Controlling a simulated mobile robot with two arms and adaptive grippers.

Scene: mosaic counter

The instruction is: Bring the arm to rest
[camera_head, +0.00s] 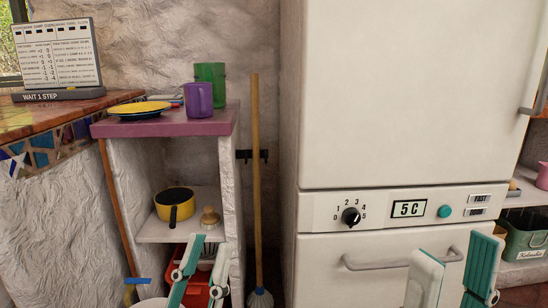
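My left gripper (203,268) is low in the head view, in front of the lower part of the shelf unit. Its two teal and pale fingers point up and stand apart, with nothing seen held between them. My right gripper (453,280) is at the bottom right, in front of the fridge's lower door. Its fingers also point up and are spread, with nothing seen between them. The rest of both grippers is cut off by the bottom edge.
The shelf unit's purple top (180,123) holds a yellow plate (140,107), a purple mug (198,101) and a green cup (211,82). A yellow pot (175,206) stands below. A broom (255,170) leans beside the fridge (400,100). A red container (196,291) sits low behind my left gripper.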

